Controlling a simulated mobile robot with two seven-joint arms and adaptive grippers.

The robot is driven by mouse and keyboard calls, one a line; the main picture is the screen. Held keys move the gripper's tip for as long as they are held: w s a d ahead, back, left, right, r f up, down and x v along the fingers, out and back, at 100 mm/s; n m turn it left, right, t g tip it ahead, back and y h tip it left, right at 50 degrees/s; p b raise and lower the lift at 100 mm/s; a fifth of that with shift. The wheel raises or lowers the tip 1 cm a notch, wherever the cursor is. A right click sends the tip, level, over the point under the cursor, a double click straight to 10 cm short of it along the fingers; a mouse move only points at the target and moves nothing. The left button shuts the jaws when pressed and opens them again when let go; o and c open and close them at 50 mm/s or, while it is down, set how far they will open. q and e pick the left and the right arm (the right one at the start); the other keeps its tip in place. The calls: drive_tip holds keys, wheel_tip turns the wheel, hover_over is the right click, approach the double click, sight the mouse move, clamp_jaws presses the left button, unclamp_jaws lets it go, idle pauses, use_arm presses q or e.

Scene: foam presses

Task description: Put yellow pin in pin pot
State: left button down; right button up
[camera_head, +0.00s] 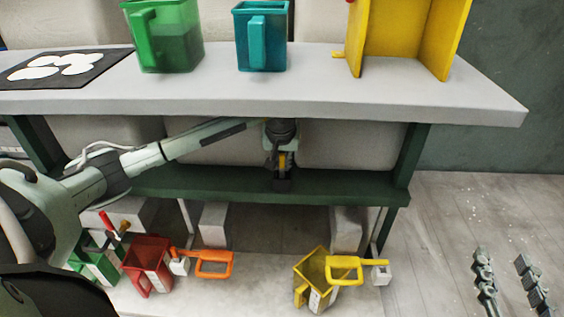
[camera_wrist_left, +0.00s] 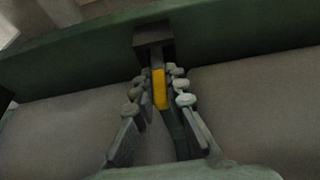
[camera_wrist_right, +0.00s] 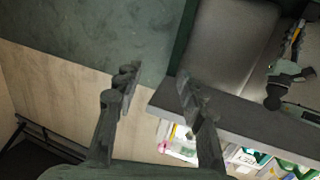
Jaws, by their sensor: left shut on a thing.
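The yellow pin (camera_wrist_left: 159,88) is between the fingers of my left gripper (camera_wrist_left: 158,90), which is shut on it. In the head view, my left gripper (camera_head: 283,163) points down in front of the green beam under the table, with a bit of yellow showing. A small dark square fitting (camera_wrist_left: 153,36) sits at the beam beyond the pin; I cannot tell whether the pin is in it. I cannot tell which thing is the pin pot. My right gripper (camera_wrist_right: 158,80) is open and empty in the right wrist view.
A green jug (camera_head: 163,45), a teal jug (camera_head: 262,45) and a yellow stand (camera_head: 430,45) are on the grey table (camera_head: 330,90). Below are a red container (camera_head: 147,265), a yellow container (camera_head: 310,275) and a green box (camera_head: 95,262). The green beam (camera_head: 345,186) crosses under the table.

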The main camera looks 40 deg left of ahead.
use_arm(q)
drive_tip(key=shift+f, duration=0.25)
use_arm(e)
drive_tip(key=shift+a+r+t+y, duration=0.15)
drive_tip(key=shift+a+r+t, duration=0.15)
drive_tip(key=shift+r, duration=0.3)
drive_tip(key=shift+a+r+t+y, duration=0.2)
drive_tip(key=shift+a+r, duration=0.1)
drive_tip(key=shift+r, duration=0.25)
use_arm(q)
drive_tip(key=c, duration=1.6)
unclamp_jaws()
drive_tip(key=shift+o, duration=0.2)
use_arm(e)
drive_tip(key=shift+s+f, duration=0.1)
drive_tip(key=shift+d, duration=0.1)
